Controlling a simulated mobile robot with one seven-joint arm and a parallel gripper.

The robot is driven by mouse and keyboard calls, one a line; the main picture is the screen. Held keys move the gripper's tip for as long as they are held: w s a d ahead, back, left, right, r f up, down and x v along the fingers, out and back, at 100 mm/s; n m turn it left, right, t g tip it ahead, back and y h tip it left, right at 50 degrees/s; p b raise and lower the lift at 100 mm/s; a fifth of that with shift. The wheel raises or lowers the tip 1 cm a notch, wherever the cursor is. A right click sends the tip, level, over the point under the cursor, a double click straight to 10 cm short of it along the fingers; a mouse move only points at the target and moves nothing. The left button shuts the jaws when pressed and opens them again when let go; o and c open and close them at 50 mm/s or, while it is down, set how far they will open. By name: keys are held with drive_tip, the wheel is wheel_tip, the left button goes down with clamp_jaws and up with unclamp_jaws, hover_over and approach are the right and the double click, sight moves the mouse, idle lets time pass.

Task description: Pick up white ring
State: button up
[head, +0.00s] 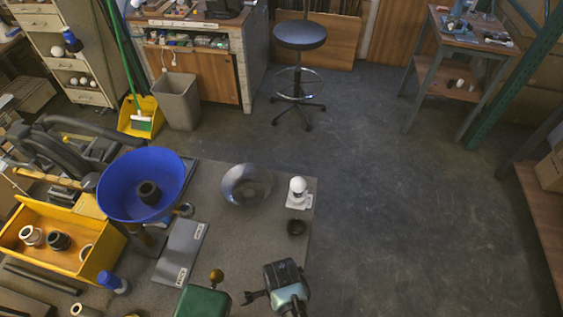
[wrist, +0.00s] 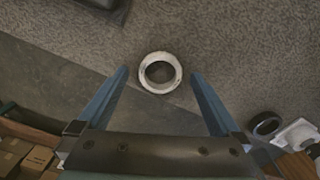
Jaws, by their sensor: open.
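The white ring (wrist: 147,72) lies flat on the grey mat in the wrist view, with a dark hole in its middle. My gripper (wrist: 160,76) is open, with one blue finger to the left of the ring and one to the right. There is a gap on each side and nothing is held. The ring's height relative to the fingertips is hard to judge. In the head view my gripper (head: 284,274) is at the bottom, over the near part of the mat. I cannot make out the white ring there; the arm may hide it.
A black ring (head: 296,227) and a white bulb on a white base (head: 298,190) stand at the mat's right edge. A metal bowl (head: 245,185), blue shade (head: 120,185) and yellow bin (head: 90,268) lie to the left. A green box (head: 203,302) is close to my gripper.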

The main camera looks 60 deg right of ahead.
drive_tip(key=shift+f, duration=0.3)
drive_tip(key=shift+c, duration=0.3)
drive_tip(key=c, duration=1.3)
drive_tip(key=shift+c, duration=0.2)
drive_tip(key=shift+r, duration=0.2)
